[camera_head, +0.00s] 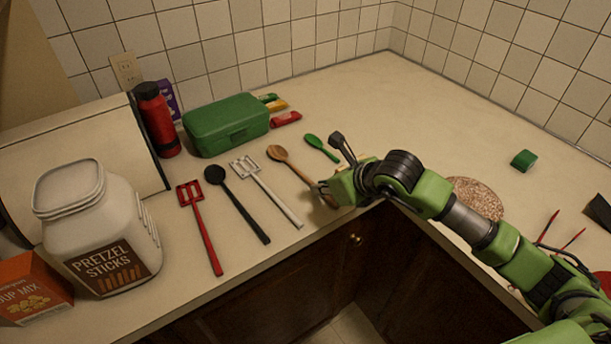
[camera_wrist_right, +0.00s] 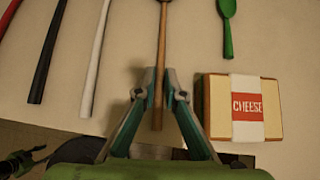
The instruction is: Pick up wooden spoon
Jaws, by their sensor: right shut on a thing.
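The wooden spoon (camera_head: 278,154) lies on the counter with its bowl toward the back wall, between a white slotted turner and a green spoon. My right gripper (camera_head: 326,191) is at the handle end, near the counter's front edge. In the right wrist view the fingers of the right gripper (camera_wrist_right: 160,78) are closed around the handle of the wooden spoon (camera_wrist_right: 162,40), one on each side. The handle's end extends back between the fingers. Part of the handle is hidden by the gripper in the head view.
The white turner (camera_head: 265,188), black spoon (camera_head: 239,205) and red turner (camera_head: 200,220) lie to the left. The green spoon (camera_head: 320,147) lies to the right. A cheese block (camera_wrist_right: 245,108) sits close right of the gripper. A green box (camera_head: 227,125) stands behind.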

